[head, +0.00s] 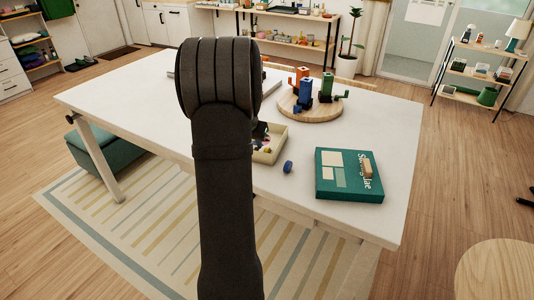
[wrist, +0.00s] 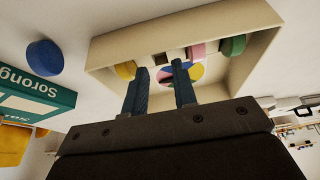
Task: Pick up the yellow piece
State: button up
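The yellow piece (wrist: 125,70) is a small rounded piece inside a shallow cream tray (wrist: 265,20), near the tray's wall in the wrist view. My gripper (wrist: 160,72) is open and empty, its two dark fingers reaching over the tray. The yellow piece is just left of the left finger, not between the fingers, and is partly hidden.
A teal box (head: 333,190) and a round wooden board (head: 310,116) with coloured figures stand right of the tray.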

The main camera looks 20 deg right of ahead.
jog(key=s+d+r, duration=0.1)
jog(key=s+r, duration=0.2)
jog(key=r, duration=0.4)
jog(key=s+r, duration=0.2)
jog(key=r, duration=0.5)
jog(key=g, duration=0.1)
send_over(267, 148)
jog(key=s+a, duration=0.1)
jog(key=shift+y, duration=0.3)
notch_tip(267, 148, down, 10)
jog(key=shift+s+a+f, duration=0.15)
jog(key=shift+f, duration=0.1)
jog(key=x, duration=0.5)
jog(key=shift+s+f, duration=0.1)
jog(key=shift+s, duration=0.1)
grip_shut()
